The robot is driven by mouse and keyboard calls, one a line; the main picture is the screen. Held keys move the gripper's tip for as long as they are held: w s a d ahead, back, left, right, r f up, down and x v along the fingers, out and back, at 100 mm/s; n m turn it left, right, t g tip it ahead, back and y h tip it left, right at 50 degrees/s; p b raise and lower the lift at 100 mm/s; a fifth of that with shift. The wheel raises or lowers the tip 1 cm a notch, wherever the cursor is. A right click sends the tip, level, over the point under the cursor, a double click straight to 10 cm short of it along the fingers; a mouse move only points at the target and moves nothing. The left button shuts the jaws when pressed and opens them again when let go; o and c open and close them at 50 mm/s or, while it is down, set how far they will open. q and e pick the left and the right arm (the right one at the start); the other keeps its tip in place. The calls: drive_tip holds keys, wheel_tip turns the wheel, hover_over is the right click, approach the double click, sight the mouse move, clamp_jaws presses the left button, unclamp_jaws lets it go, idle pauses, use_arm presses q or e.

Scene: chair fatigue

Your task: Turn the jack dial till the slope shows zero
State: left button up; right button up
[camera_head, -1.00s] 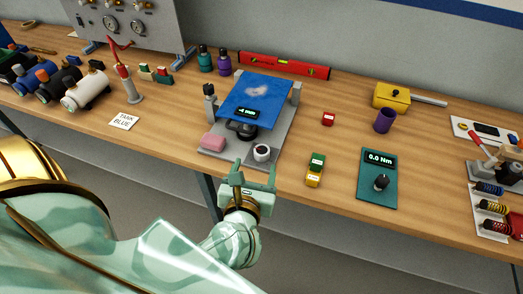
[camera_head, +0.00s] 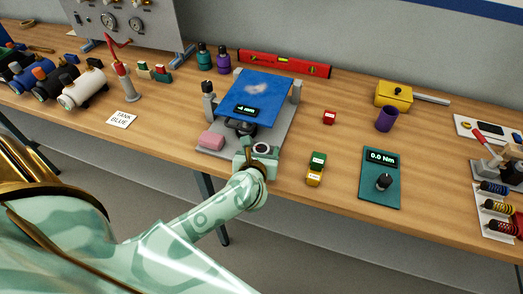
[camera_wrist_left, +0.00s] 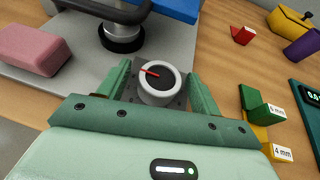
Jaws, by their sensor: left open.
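The jack dial (camera_head: 261,148) is a round knob with a white rim and dark face on the front of the grey jack base (camera_head: 222,136). In the left wrist view the dial (camera_wrist_left: 157,80) shows a red pointer aimed to the upper left. My left gripper (camera_head: 258,156) is open at the dial. Its green fingers stand on either side of the dial, with a gap visible at the right; contact at the left cannot be told. The tilted blue plate (camera_head: 262,92) carries a small slope readout (camera_head: 245,111), ending in "mm", its number too small to read surely.
A pink block (camera_head: 211,141) lies left of the dial on the base. Green and yellow blocks (camera_head: 315,169) and a teal torque pad (camera_head: 380,185) reading 0.0 Nm lie to the right. A red level (camera_head: 285,65) lies behind.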

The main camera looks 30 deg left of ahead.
use_arm(q)
drive_tip(key=shift+w+a+f, duration=0.1)
drive_tip(key=shift+w, duration=0.15)
drive_tip(key=c, duration=1)
